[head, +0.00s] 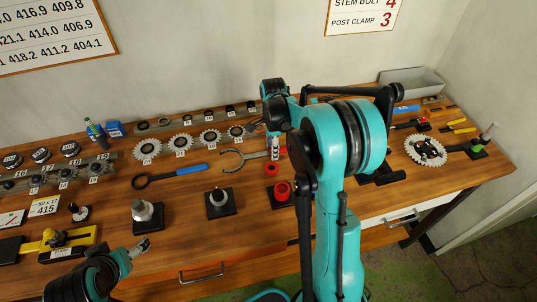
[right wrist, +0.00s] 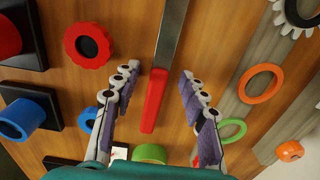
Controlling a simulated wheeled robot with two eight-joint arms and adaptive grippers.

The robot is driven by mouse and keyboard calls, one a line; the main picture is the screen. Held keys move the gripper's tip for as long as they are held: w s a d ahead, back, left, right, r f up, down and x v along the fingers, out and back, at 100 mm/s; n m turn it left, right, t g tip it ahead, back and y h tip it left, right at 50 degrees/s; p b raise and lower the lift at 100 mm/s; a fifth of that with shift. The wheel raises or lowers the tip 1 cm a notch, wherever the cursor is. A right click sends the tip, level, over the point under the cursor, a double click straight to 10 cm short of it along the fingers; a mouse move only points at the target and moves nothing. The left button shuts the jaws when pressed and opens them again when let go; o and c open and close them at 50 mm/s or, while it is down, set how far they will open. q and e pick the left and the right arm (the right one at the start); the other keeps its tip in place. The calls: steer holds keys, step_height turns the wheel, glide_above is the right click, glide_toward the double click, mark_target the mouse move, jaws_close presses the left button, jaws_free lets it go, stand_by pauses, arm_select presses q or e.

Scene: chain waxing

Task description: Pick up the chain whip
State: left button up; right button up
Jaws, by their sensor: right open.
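The tool I take for the chain whip lies on the bench, with a grey hooked loop end (head: 232,160) in the head view and a bar running right under my right gripper (head: 275,148). In the right wrist view its red handle (right wrist: 154,100) and steel bar lie between the spread fingers of my right gripper (right wrist: 158,78). The fingers are open, one on each side, and do not visibly touch the handle. The height gap cannot be told. In the head view my arm hides the handle's far end. My left gripper (head: 140,248) is low at the left, its jaws unclear.
A blue-handled ring wrench (head: 180,172) lies left of the tool. A row of sprockets (head: 180,143) stands behind. Red, blue, green and orange rings (right wrist: 262,83) lie around the right gripper. A stand with a red ring (head: 282,191) is in front. A grey bin (head: 412,82) is at the back right.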

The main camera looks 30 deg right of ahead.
steer(key=shift+r, duration=0.1)
jaws_close()
steer(key=shift+r, duration=0.1)
